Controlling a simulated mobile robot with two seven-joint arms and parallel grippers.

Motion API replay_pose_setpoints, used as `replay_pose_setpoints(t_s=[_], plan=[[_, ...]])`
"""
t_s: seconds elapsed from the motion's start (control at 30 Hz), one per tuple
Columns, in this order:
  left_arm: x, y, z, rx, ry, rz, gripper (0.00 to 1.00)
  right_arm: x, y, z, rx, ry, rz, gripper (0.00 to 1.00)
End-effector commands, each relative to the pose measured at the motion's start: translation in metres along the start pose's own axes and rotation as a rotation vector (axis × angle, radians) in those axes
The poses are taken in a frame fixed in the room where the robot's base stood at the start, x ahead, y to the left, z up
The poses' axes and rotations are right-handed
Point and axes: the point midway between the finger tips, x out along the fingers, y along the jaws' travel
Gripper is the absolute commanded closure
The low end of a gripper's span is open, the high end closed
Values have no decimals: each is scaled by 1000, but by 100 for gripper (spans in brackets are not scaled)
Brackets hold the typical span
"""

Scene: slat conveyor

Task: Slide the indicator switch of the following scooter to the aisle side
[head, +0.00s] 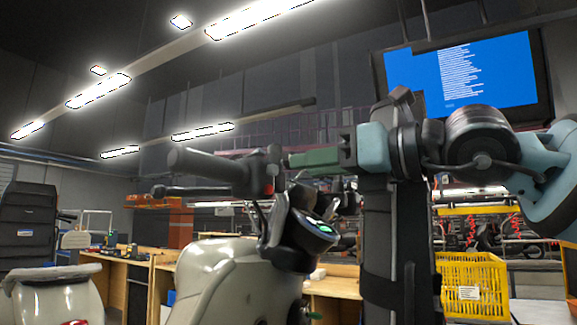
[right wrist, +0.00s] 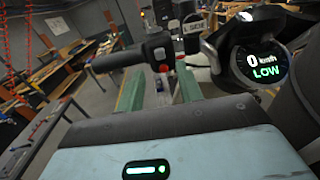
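A pale scooter (head: 225,280) stands in front of me in the head view, with a dark handlebar grip (head: 205,167) pointing left. Its switch housing (head: 262,175) has a red button. The housing also shows in the right wrist view (right wrist: 158,47), with small pale and red controls; which side the indicator switch sits at is too small to tell. My right gripper (head: 291,160) comes in from the right, close to the housing. In the right wrist view its green fingers (right wrist: 156,80) are apart with nothing between them, the housing just beyond their tips. My left gripper is out of view.
The lit scooter display (right wrist: 262,62) reads 0 km/h LOW, close to the right of the fingers. Another pale scooter (head: 60,295) stands at lower left. A yellow crate (head: 472,285) and a blue screen (head: 465,75) are at right.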

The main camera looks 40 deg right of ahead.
Motion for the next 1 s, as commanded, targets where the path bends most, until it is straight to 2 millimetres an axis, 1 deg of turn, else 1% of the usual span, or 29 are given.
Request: replay_pose_setpoints(t_s=[0.03,0.2,0.4,0.53,0.77,0.8,0.83,1.0], plan=[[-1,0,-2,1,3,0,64,8,0,1,-2,3,-3,64],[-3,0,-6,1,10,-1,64,30,0,1,-2,3,-1,64],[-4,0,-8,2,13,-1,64,48,0,1,0,0,0,64],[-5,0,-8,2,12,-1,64,52,0,1,0,-1,0,64],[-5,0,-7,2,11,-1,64,52,0,1,0,-1,0,64],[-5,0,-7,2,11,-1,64,52,0,0,0,-1,0,65],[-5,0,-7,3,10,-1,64,52,0,0,0,-1,0,69],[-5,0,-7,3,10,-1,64,52,0,0,0,-1,0,91]])
